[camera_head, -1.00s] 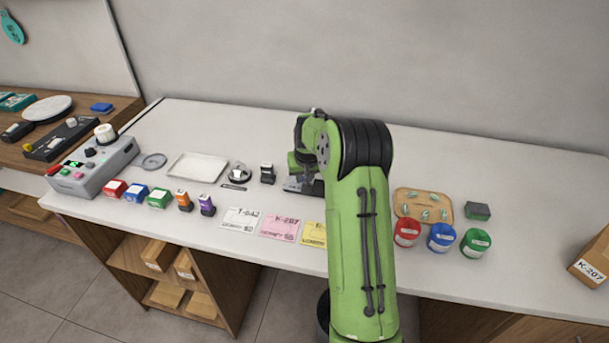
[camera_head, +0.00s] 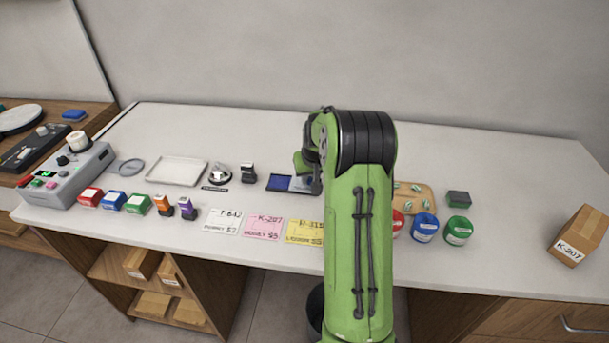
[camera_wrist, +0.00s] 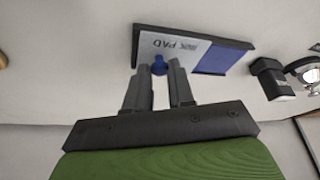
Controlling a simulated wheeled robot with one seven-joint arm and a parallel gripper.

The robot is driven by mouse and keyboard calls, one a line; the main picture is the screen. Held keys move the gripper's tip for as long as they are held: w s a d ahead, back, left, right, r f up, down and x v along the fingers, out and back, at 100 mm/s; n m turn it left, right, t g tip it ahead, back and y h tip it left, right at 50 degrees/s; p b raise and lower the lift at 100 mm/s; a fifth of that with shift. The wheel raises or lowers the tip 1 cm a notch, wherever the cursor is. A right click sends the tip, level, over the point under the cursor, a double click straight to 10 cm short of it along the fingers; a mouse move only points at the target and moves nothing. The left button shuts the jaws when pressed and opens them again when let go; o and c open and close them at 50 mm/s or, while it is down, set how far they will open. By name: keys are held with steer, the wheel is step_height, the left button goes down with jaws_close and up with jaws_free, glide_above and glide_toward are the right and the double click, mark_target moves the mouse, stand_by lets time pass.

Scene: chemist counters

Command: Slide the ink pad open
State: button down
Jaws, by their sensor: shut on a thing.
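The ink pad (camera_head: 279,182) lies on the white counter, left of my arm in the head view. Its dark base holds a blue pad surface that is uncovered on the left side. In the wrist view the blue surface (camera_wrist: 222,60) shows beside the pale lid (camera_wrist: 192,47) marked "INK PAD", which covers the other part. A round blue knob (camera_wrist: 159,66) stands on the lid. My gripper (camera_wrist: 160,72) is shut on the knob, one finger on each side. In the head view my arm hides the lid's right part and the gripper's fingers.
A dark stamp (camera_head: 249,173) and a round metal holder (camera_head: 219,174) stand left of the pad. Cards, including a yellow card (camera_head: 304,232), lie in front. A wooden tray (camera_head: 424,190) and coloured jars are right of my arm. The counter behind is clear.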

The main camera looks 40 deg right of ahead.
steer(key=c, duration=1)
jaws_free()
steer(key=p+v, duration=0.3)
steer(key=v, duration=1.2)
steer(key=shift+s+r, duration=0.15)
steer(key=shift+r, duration=0.2)
steer(key=shift+a, duration=0.1)
steer(key=s+a+r+n+p, duration=0.1)
steer(key=s+a+r, duration=0.25)
steer(key=a, duration=0.45)
steer(key=s+a+r+n, duration=0.1)
steer(key=s+a+r, duration=0.25)
steer(key=a, duration=0.45)
steer(key=s+a+n, duration=0.1)
steer(key=s+a, duration=0.2)
steer(key=s, duration=0.2)
steer(key=s+a+n+t+y, duration=0.1)
steer(key=s+a, duration=0.2)
steer(key=s, duration=0.1)
steer(key=s+a+f+n+y+p, duration=0.1)
steer(key=s+a, duration=0.3)
steer(key=s, duration=0.1)
steer(key=shift+s+a+f+t, duration=0.1)
steer(key=shift+s+t, duration=0.2)
